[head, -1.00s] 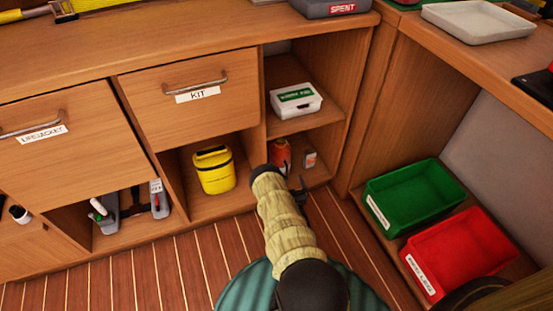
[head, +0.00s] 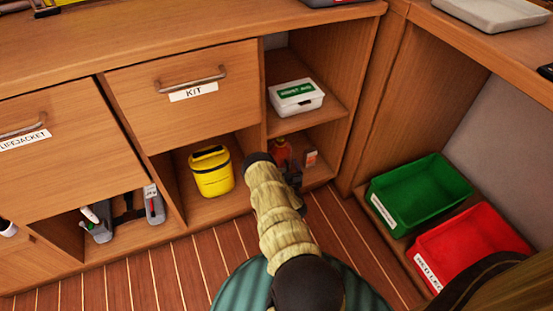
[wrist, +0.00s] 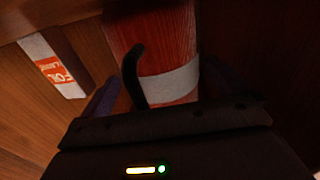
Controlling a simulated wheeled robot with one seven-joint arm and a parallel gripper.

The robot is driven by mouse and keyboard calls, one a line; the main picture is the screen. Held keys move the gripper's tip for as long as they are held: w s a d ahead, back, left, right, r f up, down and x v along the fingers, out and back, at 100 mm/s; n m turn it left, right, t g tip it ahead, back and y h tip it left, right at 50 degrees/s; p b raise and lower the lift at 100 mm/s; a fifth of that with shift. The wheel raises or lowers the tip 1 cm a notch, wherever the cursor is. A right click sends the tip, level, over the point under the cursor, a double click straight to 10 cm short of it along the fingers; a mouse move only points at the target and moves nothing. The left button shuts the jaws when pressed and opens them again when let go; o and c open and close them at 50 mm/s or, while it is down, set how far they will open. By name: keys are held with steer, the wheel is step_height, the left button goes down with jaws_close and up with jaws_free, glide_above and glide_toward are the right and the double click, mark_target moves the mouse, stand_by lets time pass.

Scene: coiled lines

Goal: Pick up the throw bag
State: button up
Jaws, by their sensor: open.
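A red-orange cylinder with a pale grey band, which looks like the throw bag (head: 281,150), stands in the lower right compartment of the cabinet. It fills the upper middle of the wrist view (wrist: 172,45), where a dark curved strap or hook shows in front of its left side. My gripper (head: 292,178) is at the front of this compartment, close to the cylinder. In the wrist view my gripper (wrist: 158,90) is open, one finger on each side of the cylinder's lower part. Contact cannot be told. My arm hides the cylinder's lower part in the head view.
A small white and orange foil pack (head: 310,158) stands right of the cylinder, and also shows in the wrist view (wrist: 55,68). A first aid box (head: 296,97) is on the shelf above. A yellow container (head: 211,172) stands left, past a divider. Green (head: 425,225) and red (head: 490,225) bins are right.

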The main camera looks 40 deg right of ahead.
mark_target(282, 151)
steer(key=shift+w+d, duration=0.15)
steer(key=shift+w, duration=0.35)
steer(key=shift+s, duration=0.25)
steer(key=shift+w, duration=0.1)
steer(key=c, duration=1.2)
step_height(282, 151, up, 10)
steer(key=p, duration=0.5)
steer(key=shift+r+p, duration=0.1)
steer(key=shift+p, duration=0.2)
